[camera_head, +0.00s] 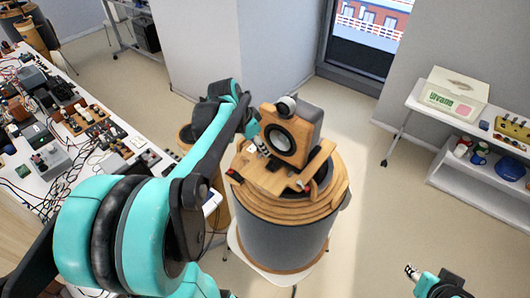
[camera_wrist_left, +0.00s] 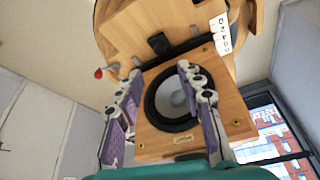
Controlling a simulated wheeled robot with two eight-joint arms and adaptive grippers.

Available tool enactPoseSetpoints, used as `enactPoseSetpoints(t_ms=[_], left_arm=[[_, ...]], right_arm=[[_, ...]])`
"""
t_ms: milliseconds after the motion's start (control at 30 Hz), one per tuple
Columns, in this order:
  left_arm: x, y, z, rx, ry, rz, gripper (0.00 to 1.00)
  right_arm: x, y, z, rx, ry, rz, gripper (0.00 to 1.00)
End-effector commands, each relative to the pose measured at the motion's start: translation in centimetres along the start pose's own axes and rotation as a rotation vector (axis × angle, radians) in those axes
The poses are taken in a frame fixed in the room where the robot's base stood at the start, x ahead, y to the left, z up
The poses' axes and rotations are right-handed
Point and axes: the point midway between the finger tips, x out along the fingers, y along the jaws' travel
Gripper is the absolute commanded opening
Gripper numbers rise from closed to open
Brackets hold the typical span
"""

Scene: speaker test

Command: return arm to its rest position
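A wooden speaker (camera_head: 290,130) with a dark round cone stands on a wooden fixture (camera_head: 262,178) atop a grey drum-shaped stand (camera_head: 285,240). My left arm reaches in from the left. My left gripper (camera_head: 262,147) is in front of the speaker's face. In the left wrist view my left gripper (camera_wrist_left: 160,72) has its two fingers wide apart, with the speaker (camera_wrist_left: 190,105) beyond them and nothing visibly held. Whether a finger touches the speaker I cannot tell. My right gripper (camera_head: 411,271) is low at the right, over the floor, away from the stand; its fingers are too small to read.
A long bench (camera_head: 75,150) full of cables and devices runs along the left. A white shelf (camera_head: 470,120) at the right carries a box (camera_head: 453,94). A window (camera_head: 365,40) is behind. Open floor (camera_head: 385,200) lies between the stand and the shelf.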

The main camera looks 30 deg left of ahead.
Motion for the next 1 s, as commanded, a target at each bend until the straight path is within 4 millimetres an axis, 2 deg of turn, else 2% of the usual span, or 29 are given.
enactPoseSetpoints(t_ms=[200, 733, 867, 1000], left_arm=[[-1.4, 0.0, 0.0, -0.001, 0.000, 0.000, 0.38], [-1.4, 0.3, 0.0, -0.002, 0.000, -0.002, 0.38], [-1.6, 2.9, -0.2, -0.029, 0.001, -0.025, 0.38], [-2.0, 8.5, 0.2, -0.104, 0.017, -0.084, 0.38]], right_arm=[[0.0, 0.0, 0.0, 0.000, 0.000, 0.000, 0.40], [0.0, 0.0, 0.0, 0.000, 0.000, 0.000, 0.40], [0.0, 0.0, 0.0, 0.000, 0.000, 0.000, 0.40], [0.0, 0.0, 0.0, 0.000, 0.000, 0.000, 0.40]])
